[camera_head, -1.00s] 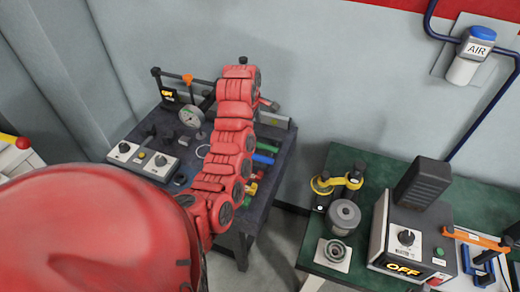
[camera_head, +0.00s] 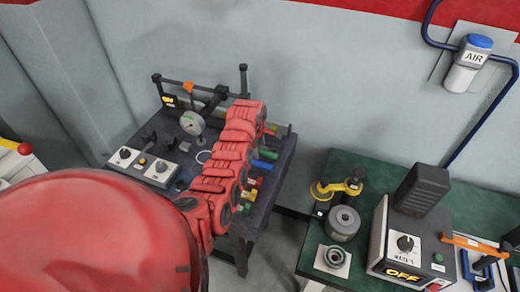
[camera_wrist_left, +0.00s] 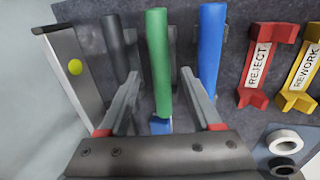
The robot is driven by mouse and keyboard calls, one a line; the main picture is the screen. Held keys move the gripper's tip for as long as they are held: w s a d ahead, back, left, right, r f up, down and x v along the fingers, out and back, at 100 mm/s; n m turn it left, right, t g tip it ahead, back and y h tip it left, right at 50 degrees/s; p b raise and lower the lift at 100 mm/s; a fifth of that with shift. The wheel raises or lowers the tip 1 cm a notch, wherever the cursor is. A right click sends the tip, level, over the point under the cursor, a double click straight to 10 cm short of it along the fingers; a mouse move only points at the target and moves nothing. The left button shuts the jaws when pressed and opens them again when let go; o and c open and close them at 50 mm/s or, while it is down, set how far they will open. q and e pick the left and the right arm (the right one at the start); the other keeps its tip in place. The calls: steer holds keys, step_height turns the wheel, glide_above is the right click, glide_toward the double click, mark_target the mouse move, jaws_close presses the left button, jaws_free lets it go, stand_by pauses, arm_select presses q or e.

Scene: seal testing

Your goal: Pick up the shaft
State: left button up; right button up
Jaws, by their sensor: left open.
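A green shaft (camera_wrist_left: 157,62) stands out in the left wrist view, lying between the two fingers of my left gripper (camera_wrist_left: 160,84). The gripper is open and its fingers are on either side of the shaft, apart from it. A small blue piece (camera_wrist_left: 161,126) shows at the shaft's near end. A blue shaft (camera_wrist_left: 211,50) is to the right of the right finger, and a dark grey shaft (camera_wrist_left: 114,45) is to the left. In the head view my red left arm reaches over the dark table (camera_head: 238,222) and hides the fingers. My right gripper is out of view.
A red REJECT holder (camera_wrist_left: 262,65) and a yellow REWORK holder (camera_wrist_left: 301,78) are right of the shafts. A gauge (camera_head: 192,123) and a control box (camera_head: 142,163) stand on the dark table. A green table (camera_head: 352,160) with a machine marked OFF (camera_head: 400,240) is at right.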

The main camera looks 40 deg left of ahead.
arm_select(q)
steer(key=shift+f, duration=0.6)
jaws_close()
steer(key=shift+w, duration=0.1)
stand_by(1.0)
